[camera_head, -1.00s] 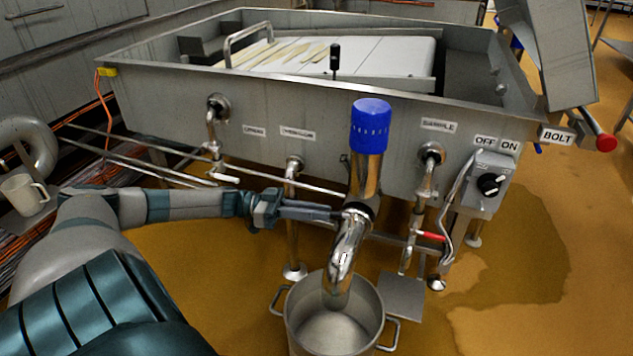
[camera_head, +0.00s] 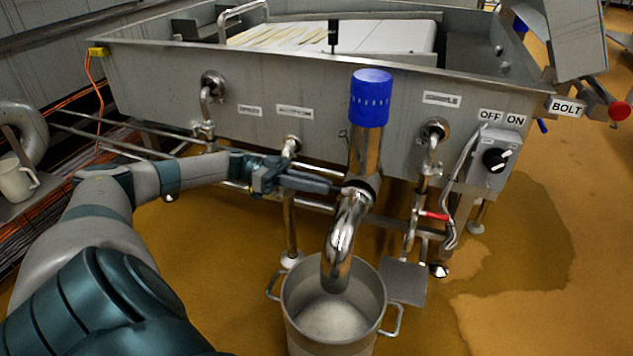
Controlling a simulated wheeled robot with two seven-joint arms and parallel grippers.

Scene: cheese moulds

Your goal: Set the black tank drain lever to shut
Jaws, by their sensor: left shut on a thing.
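The steel outlet pipe (camera_head: 365,150) with a blue cap (camera_head: 370,98) comes down in front of the tank (camera_head: 330,95) and bends over a pot. My left gripper (camera_head: 318,184) is beside the pipe's middle joint, on its left side. Its dark fingers point right, reaching almost to the joint. They are shut on the black drain lever, which is mostly hidden between them; its exact angle cannot be told. My right gripper is out of view.
A steel pot (camera_head: 333,310) stands under the spout. To the right are a red-handled valve (camera_head: 434,215) and a switch box (camera_head: 492,158) with a black knob. Wet floor is at right.

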